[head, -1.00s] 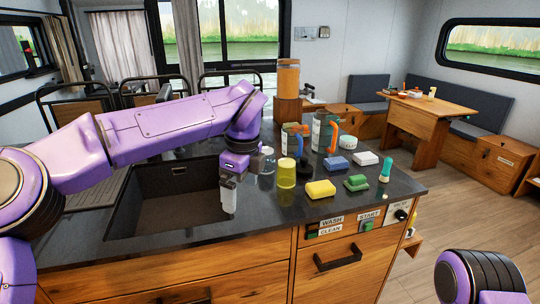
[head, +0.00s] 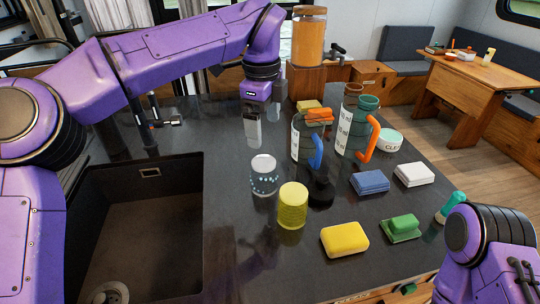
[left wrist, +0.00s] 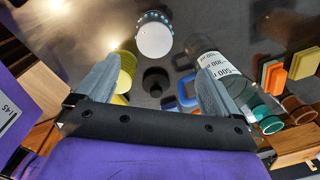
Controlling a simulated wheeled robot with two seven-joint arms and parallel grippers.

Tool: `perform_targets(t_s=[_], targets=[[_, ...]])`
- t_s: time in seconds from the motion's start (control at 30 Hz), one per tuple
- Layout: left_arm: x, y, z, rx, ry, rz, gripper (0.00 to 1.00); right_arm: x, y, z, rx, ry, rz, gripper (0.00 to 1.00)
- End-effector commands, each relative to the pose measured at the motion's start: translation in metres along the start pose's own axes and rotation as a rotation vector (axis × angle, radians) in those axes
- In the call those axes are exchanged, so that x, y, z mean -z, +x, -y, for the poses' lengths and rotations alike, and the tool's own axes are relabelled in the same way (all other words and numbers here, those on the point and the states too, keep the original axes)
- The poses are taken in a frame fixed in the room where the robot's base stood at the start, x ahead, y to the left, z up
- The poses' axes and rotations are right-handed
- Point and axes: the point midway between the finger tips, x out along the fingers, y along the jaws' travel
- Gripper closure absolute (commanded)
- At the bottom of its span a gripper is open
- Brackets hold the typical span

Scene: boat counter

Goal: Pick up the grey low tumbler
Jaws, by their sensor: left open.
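A dark, low, round vessel (head: 321,191), which looks like the grey low tumbler, stands on the dark counter right of the yellow tumbler (head: 292,206). In the left wrist view it shows as a dark round shape (left wrist: 155,81) between the finger lines, apart from both fingers. My left gripper (head: 254,136) is open and empty, pointing down over the counter, behind and left of the dark vessel. It also shows in the left wrist view (left wrist: 160,68). My right arm shows at the lower right, but its gripper is out of view.
A dotted clear glass (head: 264,176) stands left of the vessel. Measuring jugs with blue (head: 315,150) and orange (head: 384,143) handles stand behind it. A yellow sponge (head: 344,239), green scrubber (head: 401,228) and blue sponge (head: 369,182) lie right. The sink (head: 150,172) opens left.

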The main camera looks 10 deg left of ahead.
Motion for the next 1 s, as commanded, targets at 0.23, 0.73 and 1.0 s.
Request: perform_targets(t_s=[0.23,0.73,1.0], targets=[[0.000,0.037,-0.001,-0.003,0.002,0.000,0.05,0.000,-0.002,-0.001,-0.001,-0.001,0.002,0.57],[-0.004,0.104,-0.005,-0.001,-0.002,-0.001,0.05,0.006,-0.016,-0.002,-0.001,0.000,0.001,0.57],[-0.004,0.106,-0.005,0.000,-0.003,-0.001,0.27,0.006,-0.015,-0.002,-0.001,0.000,0.001,0.57]])
